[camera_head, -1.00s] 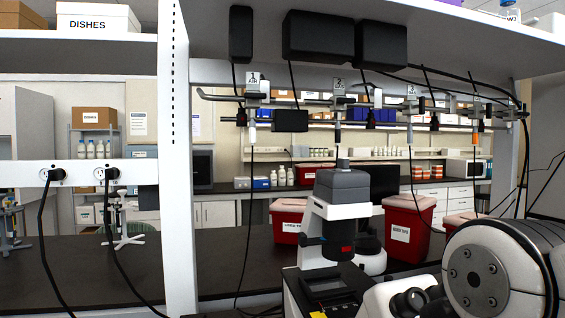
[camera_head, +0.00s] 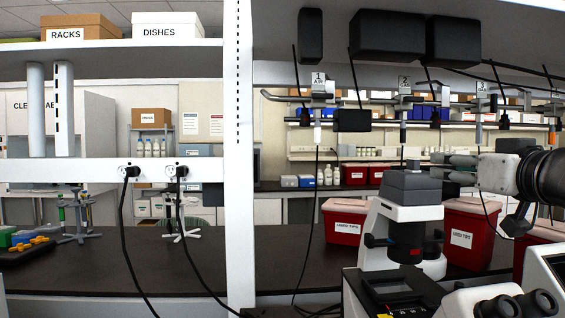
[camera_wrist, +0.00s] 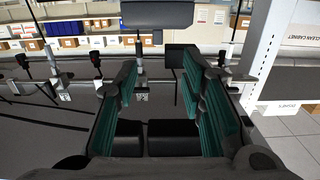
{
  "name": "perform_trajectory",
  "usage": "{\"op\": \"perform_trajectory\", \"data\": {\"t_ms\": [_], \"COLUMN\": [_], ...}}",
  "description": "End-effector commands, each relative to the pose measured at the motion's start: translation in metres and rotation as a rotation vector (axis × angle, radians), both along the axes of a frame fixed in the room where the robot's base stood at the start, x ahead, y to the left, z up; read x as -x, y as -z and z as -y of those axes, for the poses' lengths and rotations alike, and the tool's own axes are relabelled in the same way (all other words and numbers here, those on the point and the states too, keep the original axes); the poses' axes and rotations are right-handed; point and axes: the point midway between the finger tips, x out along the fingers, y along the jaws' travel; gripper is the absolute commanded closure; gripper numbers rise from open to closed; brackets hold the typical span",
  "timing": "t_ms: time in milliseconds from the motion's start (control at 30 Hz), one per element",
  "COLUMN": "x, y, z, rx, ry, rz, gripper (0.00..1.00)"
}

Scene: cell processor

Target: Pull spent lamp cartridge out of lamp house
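A microscope stands on the dark bench in the head view, with a white arm (camera_head: 378,240) and dark eyepieces (camera_head: 520,303) at the lower right. A grey block (camera_head: 411,183) tops its column and looks like the lamp house. No spent lamp cartridge can be told apart with certainty. My gripper (camera_head: 440,166) reaches in from the right, beside and slightly above the grey block, with its fingers pointing left. In the wrist view my gripper (camera_wrist: 160,72) shows its two teal-lined fingers spread apart, with nothing held between them. The lamp house cannot be made out in the wrist view.
A white shelf post (camera_head: 239,150) stands left of the microscope. Black boxes (camera_head: 387,36) hang under the shelf above, with cables and a rail of valves below. Red bins (camera_head: 468,235) stand behind the microscope.

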Motion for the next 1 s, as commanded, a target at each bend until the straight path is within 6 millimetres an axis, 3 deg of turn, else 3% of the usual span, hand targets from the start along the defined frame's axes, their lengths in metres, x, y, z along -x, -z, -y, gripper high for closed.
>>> {"op": "perform_trajectory", "data": {"t_ms": [233, 700, 1000], "x": [-0.024, -0.106, -0.135], "y": [-0.001, -0.002, -0.002], "z": [0.003, 0.003, 0.003], "rx": [0.002, 0.002, 0.004], "ry": [0.006, 0.005, 0.006], "rz": [0.004, 0.005, 0.006], "gripper": [0.63, 0.63, 0.63]}}
